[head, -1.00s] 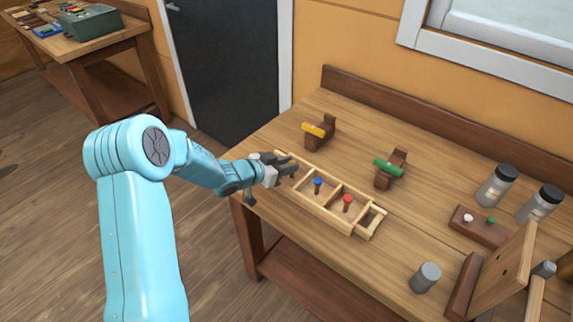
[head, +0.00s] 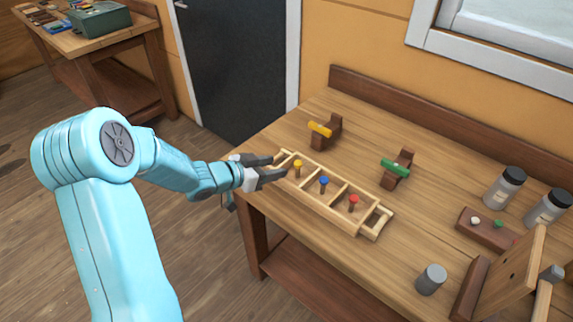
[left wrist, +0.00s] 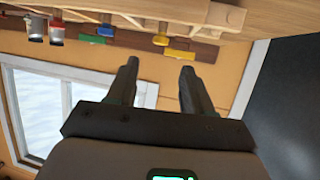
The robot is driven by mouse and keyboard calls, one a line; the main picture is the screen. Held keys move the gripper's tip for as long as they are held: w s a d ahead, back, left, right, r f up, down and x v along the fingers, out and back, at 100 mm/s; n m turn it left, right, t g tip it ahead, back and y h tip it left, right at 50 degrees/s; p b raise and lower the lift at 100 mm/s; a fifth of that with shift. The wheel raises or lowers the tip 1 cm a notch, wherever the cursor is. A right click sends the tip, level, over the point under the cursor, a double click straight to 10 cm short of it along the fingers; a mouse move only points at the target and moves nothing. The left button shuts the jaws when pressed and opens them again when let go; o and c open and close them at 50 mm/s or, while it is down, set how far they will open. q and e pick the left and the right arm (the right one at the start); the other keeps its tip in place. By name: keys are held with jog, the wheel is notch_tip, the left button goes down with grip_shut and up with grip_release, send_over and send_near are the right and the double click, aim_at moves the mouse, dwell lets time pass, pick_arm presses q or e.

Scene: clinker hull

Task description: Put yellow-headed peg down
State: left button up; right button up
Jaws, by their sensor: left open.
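The yellow-headed peg (head: 298,168) stands upright in the left compartment of the wooden tray (head: 338,213) on the bench. My left gripper (head: 282,166) is open and empty, just left of the peg and apart from it as far as I can tell. In the left wrist view my left gripper's two fingers (left wrist: 160,80) are spread with nothing between them. A blue-headed peg (head: 323,183) and a red-headed peg (head: 353,202) stand in the compartments to the right. My right gripper is out of view.
Wooden holders with a yellow piece (head: 320,129) and a green piece (head: 395,168) stand behind the tray. Jars (head: 504,188), a dark block with small pegs (head: 486,230) and a grey cylinder (head: 431,279) are at right. Bench around the tray's front right is clear.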

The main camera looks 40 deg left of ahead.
pick_arm(q)
jog(key=v, duration=0.4)
dwell(0.6)
